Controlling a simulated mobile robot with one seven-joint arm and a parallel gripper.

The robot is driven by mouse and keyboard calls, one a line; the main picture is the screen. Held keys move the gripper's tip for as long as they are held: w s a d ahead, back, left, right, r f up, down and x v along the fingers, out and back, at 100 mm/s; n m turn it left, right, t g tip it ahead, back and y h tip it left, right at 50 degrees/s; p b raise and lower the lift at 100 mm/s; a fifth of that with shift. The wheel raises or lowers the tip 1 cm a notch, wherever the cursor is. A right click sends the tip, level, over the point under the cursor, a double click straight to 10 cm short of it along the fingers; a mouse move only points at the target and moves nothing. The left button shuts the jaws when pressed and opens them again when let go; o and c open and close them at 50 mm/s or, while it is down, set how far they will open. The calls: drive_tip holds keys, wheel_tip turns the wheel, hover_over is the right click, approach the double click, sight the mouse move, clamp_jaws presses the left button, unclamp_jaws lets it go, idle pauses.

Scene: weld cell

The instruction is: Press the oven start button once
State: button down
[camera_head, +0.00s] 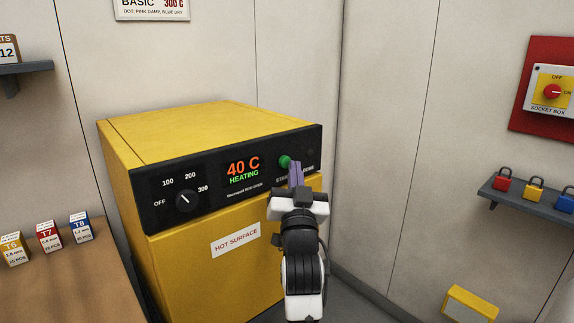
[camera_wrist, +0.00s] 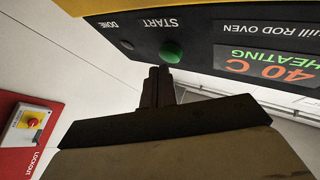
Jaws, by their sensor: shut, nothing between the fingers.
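The yellow rod oven (camera_head: 216,255) stands in the corner, with a black control panel across its upper front. The green start button (camera_head: 285,161) is at the right of the panel. In the wrist view the button (camera_wrist: 171,52) shows below the word START. My gripper (camera_head: 294,165) is shut and empty, its fingertips close to the button. In the wrist view the fingertips (camera_wrist: 158,72) appear just beside the button; I cannot tell whether they touch it. The display (camera_head: 243,170) reads 40 C HEATING. The dial (camera_head: 183,202) is below the 200 mark.
A wooden bench (camera_head: 85,275) at left holds small labelled boxes. At right, a red lockout board (camera_head: 535,50) has a yellow and red switch, above a shelf (camera_head: 520,199) with padlocks. A yellow box (camera_head: 470,304) is at the lower right. The floor right of the oven looks clear.

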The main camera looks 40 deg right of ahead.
drive_tip(key=shift+s, duration=0.3)
drive_tip(key=shift+s+d+b, duration=0.15)
drive_tip(key=shift+s+b, duration=0.25)
drive_tip(key=shift+s, duration=0.85)
drive_tip(key=shift+s+d+b, duration=0.1)
drive_tip(key=shift+s+b, duration=0.25)
drive_tip(key=shift+s, duration=0.85)
